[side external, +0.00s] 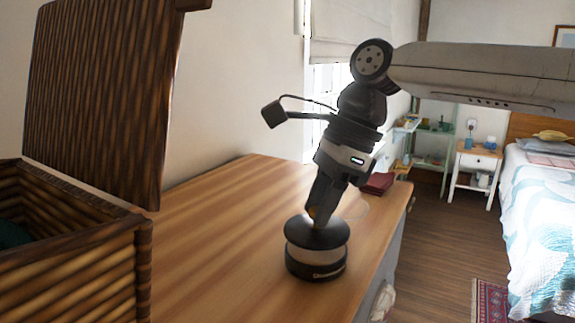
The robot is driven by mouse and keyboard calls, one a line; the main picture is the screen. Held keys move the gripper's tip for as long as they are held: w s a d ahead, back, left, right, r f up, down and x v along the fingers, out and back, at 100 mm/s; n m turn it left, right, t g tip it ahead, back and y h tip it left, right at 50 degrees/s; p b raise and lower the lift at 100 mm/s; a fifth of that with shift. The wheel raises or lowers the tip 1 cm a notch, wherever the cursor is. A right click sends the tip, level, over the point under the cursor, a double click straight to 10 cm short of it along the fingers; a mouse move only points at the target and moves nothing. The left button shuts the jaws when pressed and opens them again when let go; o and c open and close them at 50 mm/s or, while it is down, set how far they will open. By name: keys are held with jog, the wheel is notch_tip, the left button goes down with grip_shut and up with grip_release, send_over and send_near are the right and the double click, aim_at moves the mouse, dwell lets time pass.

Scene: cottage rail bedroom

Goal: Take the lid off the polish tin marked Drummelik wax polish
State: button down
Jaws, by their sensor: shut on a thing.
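The polish tin (316,268) is a squat round tin on the wooden chest top, with a pale band above a dark band that bears small pale lettering, too small to read in full. Its dark round lid (329,236) sits at the top of the tin, with no clear gap showing between them. My gripper (318,218) comes down from above, tilted, and is shut on the middle of the lid. The fingertips hide what they grip there.
A brown woven basket (75,260) with its lid raised stands at the left. A dark red item (378,183) lies behind my gripper. The wooden top (215,235) between basket and tin is clear. The top's right edge lies close to the tin.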

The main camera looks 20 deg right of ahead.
jog(key=s+d+r, duration=0.7)
jog(key=s+r, duration=0.3)
jog(key=s, duration=0.2)
jog(key=shift+d+r, duration=0.2)
jog(key=shift+r, duration=0.15)
jog(key=shift+w+f, duration=0.1)
jog(key=shift+w, duration=0.05)
dwell(0.3)
